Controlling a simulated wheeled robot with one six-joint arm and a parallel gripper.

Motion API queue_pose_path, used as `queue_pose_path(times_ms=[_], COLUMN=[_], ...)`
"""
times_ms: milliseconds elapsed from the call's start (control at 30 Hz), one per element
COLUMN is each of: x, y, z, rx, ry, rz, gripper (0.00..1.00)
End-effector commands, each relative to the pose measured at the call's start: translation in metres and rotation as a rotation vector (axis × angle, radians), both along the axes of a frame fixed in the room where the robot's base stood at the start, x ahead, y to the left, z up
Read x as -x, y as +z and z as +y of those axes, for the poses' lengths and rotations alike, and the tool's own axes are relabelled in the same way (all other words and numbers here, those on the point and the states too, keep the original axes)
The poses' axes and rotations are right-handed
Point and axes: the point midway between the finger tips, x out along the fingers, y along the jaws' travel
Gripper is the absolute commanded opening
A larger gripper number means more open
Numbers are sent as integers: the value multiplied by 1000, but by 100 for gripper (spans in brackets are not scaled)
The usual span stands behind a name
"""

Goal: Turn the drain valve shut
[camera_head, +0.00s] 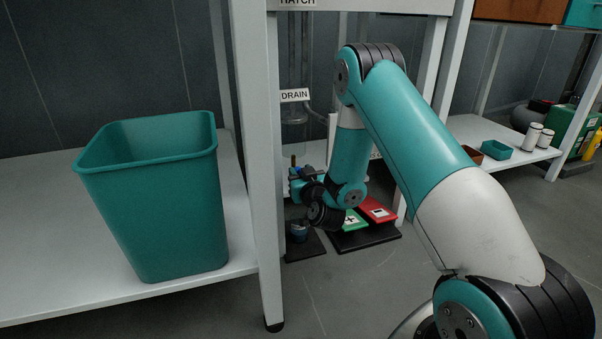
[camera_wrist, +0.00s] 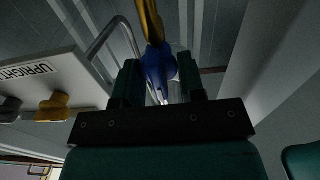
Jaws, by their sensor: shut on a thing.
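The drain valve shows in the wrist view as a brass stem (camera_wrist: 150,20) with a blue part (camera_wrist: 160,65) at its end. My gripper (camera_wrist: 160,80) has its two dark fingers on either side of the blue part and is shut on it. In the head view my gripper (camera_head: 297,174) is under the DRAIN label (camera_head: 295,95), beyond the white post. A clear vessel (camera_head: 293,135) hangs below that label. The valve is small and partly hidden there by my gripper, so how far it is turned cannot be told.
A white post (camera_head: 262,200) stands left of my gripper, close to a teal bin (camera_head: 185,220). An UPRIGHT panel (camera_wrist: 45,85) shows at the wrist view's left.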

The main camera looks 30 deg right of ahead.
Motion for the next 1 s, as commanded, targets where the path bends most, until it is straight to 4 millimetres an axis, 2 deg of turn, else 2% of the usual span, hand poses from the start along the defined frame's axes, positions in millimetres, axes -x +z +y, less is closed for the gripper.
queue_pose_path(times_ms=[267,1000], x=[1,0], y=[6,1], z=[1,5], rx=[138,802], ry=[0,-1], rz=[46,237], gripper=[13,13])
